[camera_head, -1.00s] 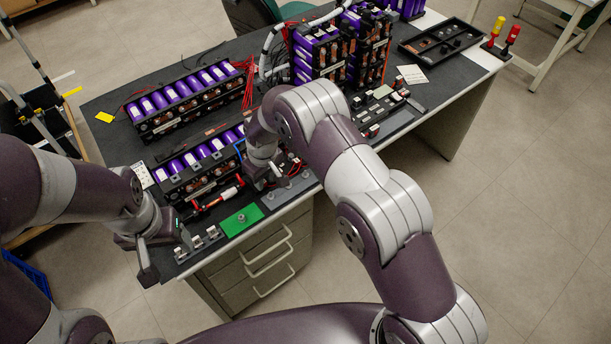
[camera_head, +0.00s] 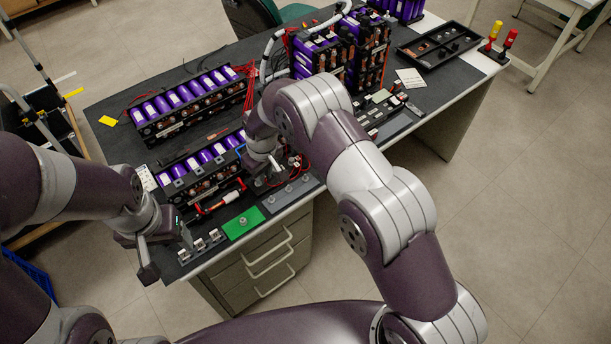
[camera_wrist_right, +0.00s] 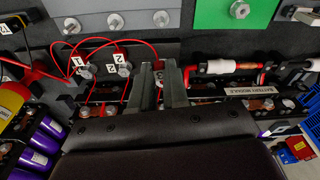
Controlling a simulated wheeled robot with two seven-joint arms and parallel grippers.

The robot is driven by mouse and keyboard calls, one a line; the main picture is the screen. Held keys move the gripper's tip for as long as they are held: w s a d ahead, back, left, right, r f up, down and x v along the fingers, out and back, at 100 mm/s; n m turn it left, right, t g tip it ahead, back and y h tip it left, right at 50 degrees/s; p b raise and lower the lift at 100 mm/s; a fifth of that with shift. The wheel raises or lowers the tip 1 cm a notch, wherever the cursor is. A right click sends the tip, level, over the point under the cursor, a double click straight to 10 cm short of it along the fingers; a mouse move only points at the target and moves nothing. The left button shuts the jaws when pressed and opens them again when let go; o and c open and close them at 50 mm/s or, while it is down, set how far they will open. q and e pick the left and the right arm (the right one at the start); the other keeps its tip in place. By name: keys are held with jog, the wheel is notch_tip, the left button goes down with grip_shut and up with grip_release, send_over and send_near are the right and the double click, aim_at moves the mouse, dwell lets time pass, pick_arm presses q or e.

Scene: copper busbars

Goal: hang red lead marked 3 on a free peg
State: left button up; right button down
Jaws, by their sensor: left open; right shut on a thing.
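My right gripper (camera_wrist_right: 160,88) is shut in the right wrist view, over the near side of the battery module. The plate also shows in the head view (camera_head: 291,194), beside my right gripper (camera_head: 270,181). My left gripper (camera_head: 166,252) is open and empty at the bench's front left.
A green pad with a bolt (camera_head: 243,222) lies left of the peg plate. A red-and-white tool (camera_head: 220,201) lies before the battery module (camera_head: 200,172). Small metal clamps (camera_head: 203,243) stand at the front edge. Taller purple modules (camera_head: 325,55) fill the back.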

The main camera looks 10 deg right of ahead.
jog(key=shift+r, duration=0.2)
notch_tip(320, 180, up, 3)
jog(key=shift+f+p, duration=0.15)
jog(key=shift+p, duration=0.95)
jog(key=shift+f, duration=0.1)
jog(key=d, duration=1.3)
jog(key=shift+s, duration=0.2)
